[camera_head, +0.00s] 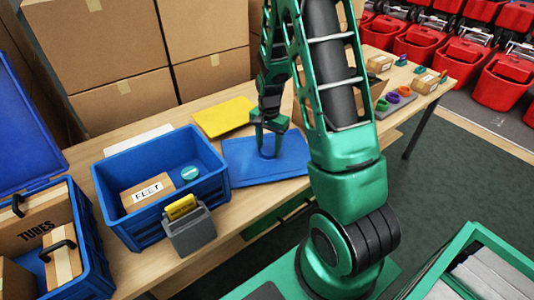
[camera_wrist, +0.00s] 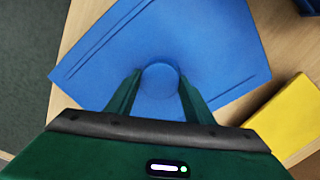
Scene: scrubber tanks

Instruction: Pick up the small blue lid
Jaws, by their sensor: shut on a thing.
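The small blue lid (camera_head: 245,168) is a flat, roughly rectangular panel with a round knob in its middle, on the wooden table right of the blue crate. In the wrist view the lid (camera_wrist: 205,38) fills the middle. My gripper (camera_head: 268,145) points down over it. In the wrist view my gripper (camera_wrist: 159,80) has one finger on each side of the blue knob (camera_wrist: 160,77) and is shut on it. The lid looks flat on the table or very close to it; I cannot tell which. My arm hides part of its right side in the head view.
An open blue crate (camera_head: 103,180) holding a labelled box and a teal round item stands left of the lid. A yellow panel (camera_head: 224,116) lies behind it. A grey holder (camera_head: 190,234) with a yellow card stands in front. Cardboard boxes (camera_head: 115,100) are stacked behind the table.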

